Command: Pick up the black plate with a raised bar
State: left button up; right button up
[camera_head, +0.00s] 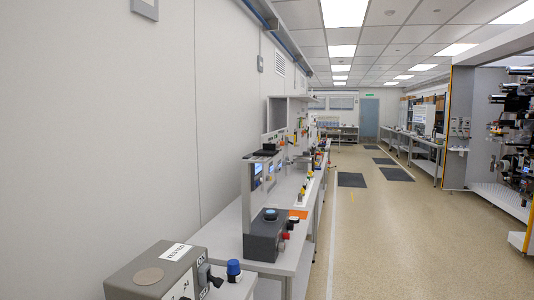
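I cannot make out a black plate with a raised bar for certain in the head view. A small dark flat item (264,152) sits on top of the grey upright unit on the bench at the left, too small to tell what it is. Neither of my grippers is in view.
A long white bench (228,238) runs along the left wall, holding a dark grey box (268,238). A grey labelled box (155,272) stands in front at bottom left. The aisle floor (400,240) is clear, with several dark floor mats (352,180). Open machinery (510,130) stands right.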

aim_at(269, 149)
jog(key=i+l+u, duration=0.15)
jog(key=u, duration=0.3)
jog(key=l+u, duration=0.4)
jog(key=i+l+u, duration=0.1)
jog(key=l+u, duration=0.15)
jog(key=u, duration=0.2)
